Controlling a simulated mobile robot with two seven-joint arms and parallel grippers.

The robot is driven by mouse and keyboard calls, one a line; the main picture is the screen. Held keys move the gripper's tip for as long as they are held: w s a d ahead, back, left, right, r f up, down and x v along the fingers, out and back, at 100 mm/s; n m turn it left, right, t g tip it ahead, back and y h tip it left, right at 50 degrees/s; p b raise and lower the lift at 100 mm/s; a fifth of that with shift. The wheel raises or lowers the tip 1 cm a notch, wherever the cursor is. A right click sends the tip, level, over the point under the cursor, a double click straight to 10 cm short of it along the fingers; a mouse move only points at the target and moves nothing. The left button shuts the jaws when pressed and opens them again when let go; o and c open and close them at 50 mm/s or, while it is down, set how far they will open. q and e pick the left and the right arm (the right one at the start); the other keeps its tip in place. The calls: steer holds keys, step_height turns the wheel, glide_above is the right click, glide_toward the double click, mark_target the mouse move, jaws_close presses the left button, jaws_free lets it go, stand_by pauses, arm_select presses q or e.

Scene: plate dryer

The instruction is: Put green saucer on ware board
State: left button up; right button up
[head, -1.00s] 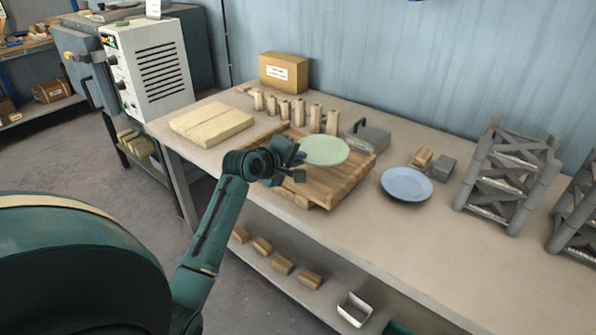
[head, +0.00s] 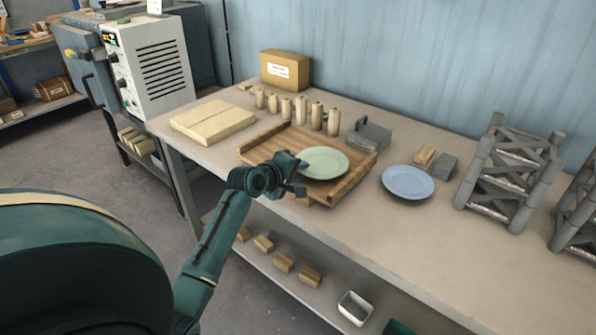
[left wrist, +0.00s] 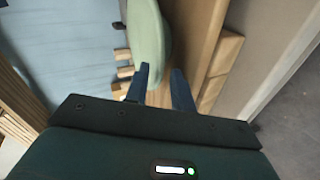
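The green saucer (head: 323,163) lies about flat on the right part of the wooden ware board (head: 262,149). Its left edge is next to my left gripper (head: 300,179), which is at the board's front side. In the left wrist view the green saucer (left wrist: 148,35) shows at a steep angle, with its near rim reaching between the fingertips. The left gripper (left wrist: 160,78) has its two dark fingers spread apart, with a gap between the right finger and the saucer. My right gripper is not in view.
A blue plate (head: 408,182) lies to the right on the table. Several wooden cylinders (head: 301,108) and a grey metal box (head: 370,137) stand behind the board. Grey racks (head: 508,165) stand at the right. Table between the plate and the front edge is clear.

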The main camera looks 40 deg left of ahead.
arm_select(q)
steer(key=shift+o, duration=0.3)
steer(key=shift+r, duration=0.25)
steer(key=v, duration=1.2)
steer(key=s+d+f+m+g, duration=0.1)
steer(key=s+d+f+m, duration=0.4)
steer(key=d+f+m, duration=0.45)
steer(key=s+d+f+m+h, duration=0.1)
steer(key=s+d+f+m, duration=0.3)
steer(key=d, duration=0.4)
steer(key=s+d+f+m+h, duration=0.2)
steer(key=s+d+f+m, duration=0.2)
steer(key=s+d, duration=0.3)
steer(key=shift+s+d+m+g+p, duration=0.25)
steer(key=shift+d+m+g+p, duration=0.15)
steer(key=shift+m, duration=0.25)
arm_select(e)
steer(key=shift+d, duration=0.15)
arm_select(q)
steer(key=shift+s+a+r+g+p, duration=0.25)
steer(key=shift+a+p, duration=0.25)
steer(key=shift+p, duration=0.75)
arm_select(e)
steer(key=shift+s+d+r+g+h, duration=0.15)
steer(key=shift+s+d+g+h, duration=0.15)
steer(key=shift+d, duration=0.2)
